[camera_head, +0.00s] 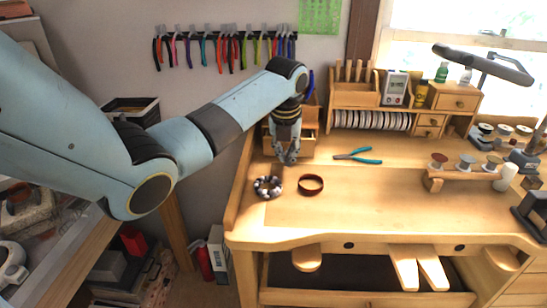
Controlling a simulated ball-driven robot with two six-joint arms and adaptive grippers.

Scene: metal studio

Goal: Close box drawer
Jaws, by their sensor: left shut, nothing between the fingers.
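A small wooden box (312,116) stands at the back left of the workbench, partly hidden behind my left gripper and wrist. Its drawer (304,147) shows at the front and appears pulled out toward me; how far is hard to tell. My left arm reaches in from the left, and my left gripper (288,158) points down at the drawer front. Its fingers are together and hold nothing. Whether they touch the drawer cannot be told. My right gripper is not in view.
A beaded bracelet (267,187) and a dark red ring (311,184) lie in front of the box. Blue-handled pliers (358,157) lie to its right. A wooden organizer (372,98) stands at the back. The bench's front middle (370,215) is clear.

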